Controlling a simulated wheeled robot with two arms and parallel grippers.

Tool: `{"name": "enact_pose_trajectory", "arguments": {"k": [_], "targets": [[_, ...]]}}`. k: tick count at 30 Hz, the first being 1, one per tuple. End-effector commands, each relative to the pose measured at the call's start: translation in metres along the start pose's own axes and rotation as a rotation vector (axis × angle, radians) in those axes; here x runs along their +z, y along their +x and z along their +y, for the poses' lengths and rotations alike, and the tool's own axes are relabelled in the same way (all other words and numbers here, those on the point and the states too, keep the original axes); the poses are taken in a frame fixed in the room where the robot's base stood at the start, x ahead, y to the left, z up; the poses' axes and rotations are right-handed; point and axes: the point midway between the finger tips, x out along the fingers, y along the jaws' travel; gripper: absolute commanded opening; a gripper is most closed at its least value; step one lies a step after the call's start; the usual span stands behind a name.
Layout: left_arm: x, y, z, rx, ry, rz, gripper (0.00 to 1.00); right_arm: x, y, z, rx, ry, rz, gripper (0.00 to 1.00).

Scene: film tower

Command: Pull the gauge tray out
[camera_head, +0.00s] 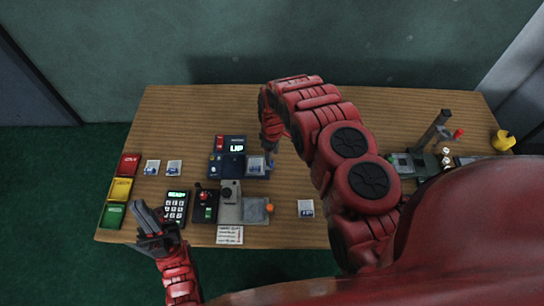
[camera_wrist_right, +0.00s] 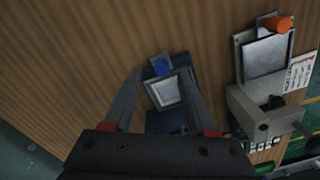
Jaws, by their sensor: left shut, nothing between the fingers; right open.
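A blue device (camera_head: 230,145) with a lit "UP" display stands at the middle of the table. On its right side is a small tray (camera_head: 256,165) with a pale square. A second tray (camera_head: 256,209) with an orange knob (camera_head: 270,208) sits on a grey device. No readable label shows which is the gauge tray. My left gripper (camera_head: 144,212) is shut and empty at the front left.
A keypad (camera_head: 176,206) and a black box with a red lever (camera_head: 205,207) stand between my left gripper and the grey device (camera_head: 229,202). A printed card (camera_head: 230,235) lies in front. The table's back strip is clear.

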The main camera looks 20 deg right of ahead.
Motion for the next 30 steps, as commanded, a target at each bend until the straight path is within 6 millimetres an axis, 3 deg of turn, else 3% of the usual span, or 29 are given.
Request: {"name": "enact_pose_trajectory", "arguments": {"k": [1,6,12,14,19,30], "targets": [[-0.002,0.013,-0.001,0.000,0.000,0.000,0.00,-0.001,-0.022,0.001,0.002,0.000,0.002,0.57],[-0.005,0.028,-0.001,0.000,0.000,0.000,0.00,-0.001,-0.068,0.002,0.002,0.000,0.001,0.57],[-0.006,0.038,-0.002,0.000,0.000,0.000,0.00,0.000,-0.112,0.001,0.000,0.002,0.000,0.57],[-0.008,0.050,-0.003,0.000,0.000,0.000,0.00,0.001,-0.124,0.000,0.000,0.002,0.000,0.57],[-0.010,0.059,-0.003,0.000,0.000,0.000,0.00,0.001,-0.135,0.001,-0.001,0.002,-0.001,0.57],[-0.010,0.059,-0.003,0.000,0.000,0.000,0.00,0.001,-0.135,0.001,-0.001,0.001,-0.001,0.57]]}}
